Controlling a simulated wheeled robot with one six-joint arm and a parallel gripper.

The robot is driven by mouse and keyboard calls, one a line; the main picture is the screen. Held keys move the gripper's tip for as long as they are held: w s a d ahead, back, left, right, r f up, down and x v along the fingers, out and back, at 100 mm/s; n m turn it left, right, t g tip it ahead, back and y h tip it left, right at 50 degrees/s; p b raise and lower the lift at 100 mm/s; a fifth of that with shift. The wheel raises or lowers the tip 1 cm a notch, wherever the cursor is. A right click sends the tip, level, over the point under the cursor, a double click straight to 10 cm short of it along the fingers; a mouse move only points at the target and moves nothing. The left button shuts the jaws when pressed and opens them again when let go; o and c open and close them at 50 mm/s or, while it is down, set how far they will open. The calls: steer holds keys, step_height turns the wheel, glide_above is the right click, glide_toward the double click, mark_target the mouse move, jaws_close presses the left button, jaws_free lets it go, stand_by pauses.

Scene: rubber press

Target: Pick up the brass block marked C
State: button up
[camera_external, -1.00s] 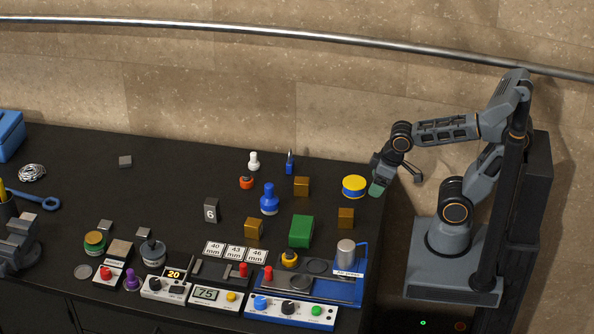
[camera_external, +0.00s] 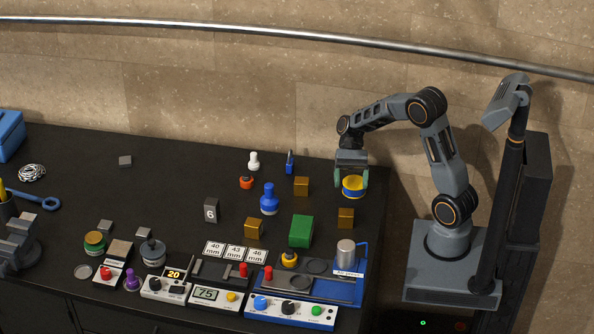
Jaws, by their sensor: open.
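Three brass-coloured blocks stand on the dark bench: one at the back (camera_external: 301,186), one at the right (camera_external: 346,218) and one at the front left (camera_external: 254,229). No letter can be read on any of them, so I cannot tell which is marked C. The right brass block is just in front of the tin and apart from the gripper.
A green block (camera_external: 301,231) stands between the front-left and right brass blocks. A blue knobbed piece (camera_external: 269,200) and a white pawn-like piece (camera_external: 254,161) stand left of the back block. Control boxes and a blue press base (camera_external: 350,289) line the front edge. The back left bench is mostly clear.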

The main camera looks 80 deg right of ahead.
mark_target(346, 210)
steer(key=shift+w+d+f+m+y, duration=0.4)
steer(key=shift+d+m+y, duration=0.2)
steer(key=shift+y, duration=0.2)
steer(key=x, duration=0.4)
steer(key=p+x, duration=0.1)
steer(key=x, duration=0.6)
steer(key=shift+w+a+f, duration=0.1)
steer(key=shift+w+a, duration=0.15)
steer(key=shift+a, duration=0.1)
steer(key=c, duration=1.4)
